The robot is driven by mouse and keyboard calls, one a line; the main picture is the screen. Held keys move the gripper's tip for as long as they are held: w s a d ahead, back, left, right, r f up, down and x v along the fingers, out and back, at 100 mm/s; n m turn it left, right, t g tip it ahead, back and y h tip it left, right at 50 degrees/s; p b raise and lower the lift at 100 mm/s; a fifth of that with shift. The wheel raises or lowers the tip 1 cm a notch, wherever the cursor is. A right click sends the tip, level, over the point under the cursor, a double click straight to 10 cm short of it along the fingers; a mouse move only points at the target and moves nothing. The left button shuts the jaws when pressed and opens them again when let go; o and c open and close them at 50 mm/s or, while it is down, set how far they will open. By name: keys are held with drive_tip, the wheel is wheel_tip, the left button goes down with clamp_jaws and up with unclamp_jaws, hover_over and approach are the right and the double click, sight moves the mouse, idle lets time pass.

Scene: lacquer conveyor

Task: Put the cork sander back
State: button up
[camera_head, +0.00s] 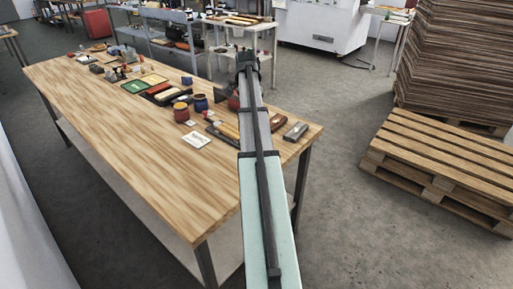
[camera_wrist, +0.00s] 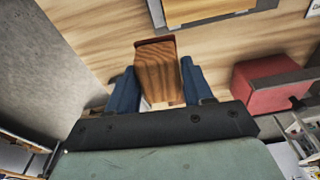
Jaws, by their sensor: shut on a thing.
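In the wrist view, my gripper (camera_wrist: 156,84) has its two blue fingers on either side of a brown, grained block with a dark red edge, which looks like the cork sander (camera_wrist: 157,68). The fingers are shut on it. The block is over the wooden bench top (camera_wrist: 95,35); I cannot tell whether it touches the wood. In the head view, my arm reaches over the right end of the bench (camera_head: 125,130), and its end (camera_head: 246,65) hides the held block.
A framed tray (camera_wrist: 205,20) lies ahead of the block, and a red box (camera_wrist: 265,90) is to its right. On the bench are a red jar (camera_head: 181,112), a blue jar (camera_head: 201,103), a white card (camera_head: 196,139) and a grey block (camera_head: 295,131). The bench's near left part is clear.

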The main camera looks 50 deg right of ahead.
drive_tip(key=shift+s+a+f, duration=0.95)
drive_tip(key=shift+s+a, duration=0.95)
drive_tip(key=shift+s, duration=2.5)
drive_tip(key=shift+n, duration=0.4)
drive_tip(key=shift+f, duration=4.8)
drive_tip(key=shift+f, duration=0.15)
drive_tip(key=o, duration=1)
wheel_tip(320, 180, up, 12)
drive_tip(key=a, duration=0.1)
drive_tip(key=shift+a, duration=0.2)
